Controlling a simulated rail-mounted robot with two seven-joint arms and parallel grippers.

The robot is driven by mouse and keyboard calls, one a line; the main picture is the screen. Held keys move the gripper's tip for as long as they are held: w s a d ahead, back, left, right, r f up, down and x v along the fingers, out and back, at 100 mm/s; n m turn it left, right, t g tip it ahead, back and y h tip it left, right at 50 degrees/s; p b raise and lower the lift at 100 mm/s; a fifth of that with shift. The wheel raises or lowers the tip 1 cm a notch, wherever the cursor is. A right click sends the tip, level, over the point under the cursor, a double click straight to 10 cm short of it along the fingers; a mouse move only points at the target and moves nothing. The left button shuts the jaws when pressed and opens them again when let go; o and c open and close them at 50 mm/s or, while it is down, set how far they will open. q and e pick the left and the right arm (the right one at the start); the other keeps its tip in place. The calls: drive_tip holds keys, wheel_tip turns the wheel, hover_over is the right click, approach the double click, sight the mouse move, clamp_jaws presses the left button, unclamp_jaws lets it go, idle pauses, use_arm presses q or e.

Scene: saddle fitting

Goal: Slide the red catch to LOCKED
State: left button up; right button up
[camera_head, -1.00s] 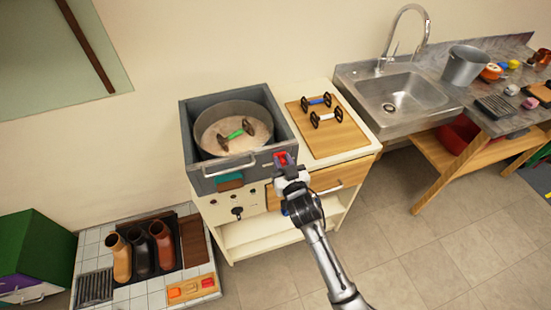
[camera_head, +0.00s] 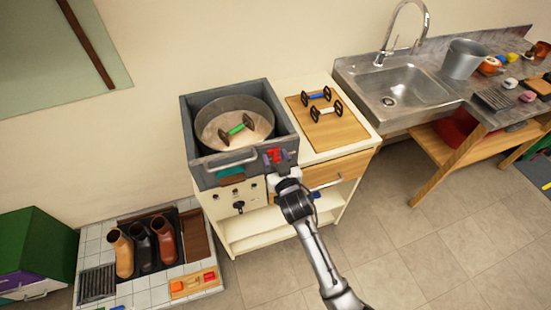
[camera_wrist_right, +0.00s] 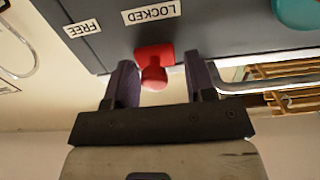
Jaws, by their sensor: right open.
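The red catch (camera_head: 275,155) is on the front of the grey box (camera_head: 237,175), near its right corner. In the right wrist view the red catch (camera_wrist_right: 153,62) lines up with the LOCKED label (camera_wrist_right: 151,12); the FREE label (camera_wrist_right: 82,28) is farther left in that picture. My right gripper (camera_head: 284,173) is open just in front of the box. In the wrist view its two fingers (camera_wrist_right: 162,82) appear on either side of the catch with gaps, gripping nothing. I cannot tell how far the tips are from the box. My left gripper is not in view.
The box holds a round pan (camera_head: 207,125) with a green-handled piece (camera_head: 236,129). A bar handle (camera_head: 232,162) is on its front, left of the catch. A board (camera_head: 335,135) with two handled pieces lies to the right. The floor in front is clear.

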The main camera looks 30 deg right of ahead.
drive_tip(key=shift+s, duration=0.1)
drive_tip(key=s+a, duration=0.1)
drive_tip(key=s, duration=1.2)
drive_tip(key=shift+s+a, duration=0.3)
drive_tip(key=shift+a, duration=0.1)
